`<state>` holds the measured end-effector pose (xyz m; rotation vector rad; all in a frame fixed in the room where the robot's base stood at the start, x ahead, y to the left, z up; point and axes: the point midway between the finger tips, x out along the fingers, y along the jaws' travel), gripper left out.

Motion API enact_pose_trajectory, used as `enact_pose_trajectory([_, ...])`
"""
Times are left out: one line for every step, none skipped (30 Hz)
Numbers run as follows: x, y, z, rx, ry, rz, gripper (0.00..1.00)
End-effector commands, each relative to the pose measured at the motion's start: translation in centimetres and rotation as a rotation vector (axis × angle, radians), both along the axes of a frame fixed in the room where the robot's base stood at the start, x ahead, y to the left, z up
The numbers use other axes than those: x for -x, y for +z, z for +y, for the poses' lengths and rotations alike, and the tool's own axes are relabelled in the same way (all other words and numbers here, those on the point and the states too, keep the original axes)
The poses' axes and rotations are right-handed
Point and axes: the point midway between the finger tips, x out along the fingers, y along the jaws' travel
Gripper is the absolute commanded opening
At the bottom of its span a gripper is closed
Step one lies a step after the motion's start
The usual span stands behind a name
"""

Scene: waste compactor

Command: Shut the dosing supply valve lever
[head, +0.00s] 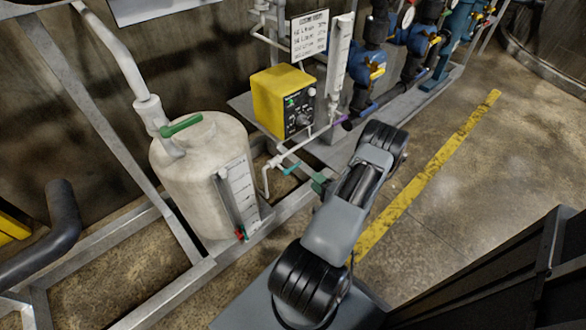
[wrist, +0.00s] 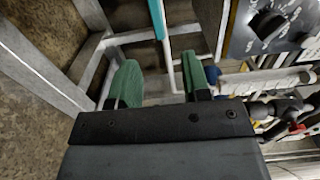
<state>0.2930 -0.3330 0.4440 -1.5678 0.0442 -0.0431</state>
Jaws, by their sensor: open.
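A teal lever (head: 291,169) sits on the thin white pipe beside the white tank (head: 195,175) and below the yellow dosing pump (head: 283,98). It appears to lie roughly along the pipe. In the wrist view a teal bar (wrist: 157,18), which looks like this lever, is beyond the fingertips and between their lines. My gripper (head: 320,184) is just to the right of and below the lever in the head view. In the wrist view my gripper (wrist: 160,68) has its green fingers apart, with nothing held. Contact with the lever is not visible.
A green handle (head: 181,125) tops the tank, and a small red lever (head: 240,233) is at its base. Grey frame rails (head: 160,300) run around the tank. Blue pumps and pipework (head: 368,68) stand behind. Floor beyond the yellow stripe (head: 430,175) is clear.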

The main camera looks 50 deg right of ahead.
Motion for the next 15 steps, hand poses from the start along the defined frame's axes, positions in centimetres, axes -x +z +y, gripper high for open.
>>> enact_pose_trajectory([-0.3,-0.5,-0.1,0.002,-0.01,-0.002,0.44])
enact_pose_trajectory([-0.5,-0.5,-0.2,0.003,-0.013,-0.002,0.44])
enact_pose_trajectory([-1.0,-0.6,-0.3,0.004,-0.015,-0.002,0.44])
enact_pose_trajectory([-1.5,-0.6,-0.3,0.005,-0.014,-0.002,0.44])
enact_pose_trajectory([-2.0,-0.6,-0.3,0.005,-0.015,-0.003,0.44])
enact_pose_trajectory([-2.8,-0.5,-0.3,0.006,-0.013,-0.003,0.44])
enact_pose_trajectory([-3.4,-0.6,-0.4,0.007,-0.013,-0.002,0.44])
enact_pose_trajectory([-4.0,-0.6,-0.4,0.006,-0.012,-0.002,0.44])
enact_pose_trajectory([-4.8,-0.5,-0.5,0.006,-0.012,-0.002,0.44])
enact_pose_trajectory([-5.4,-0.5,-0.5,0.006,-0.012,-0.003,0.44])
enact_pose_trajectory([-6.0,-0.6,-0.5,0.006,-0.012,-0.002,0.44])
enact_pose_trajectory([-6.8,-0.6,-0.6,0.005,-0.012,-0.002,0.44])
enact_pose_trajectory([-7.3,-0.5,-0.6,0.005,-0.012,-0.003,0.44])
enact_pose_trajectory([-7.9,-0.5,-0.7,0.006,-0.013,-0.003,0.44])
enact_pose_trajectory([-8.5,-0.6,-0.7,0.005,-0.012,-0.002,0.44])
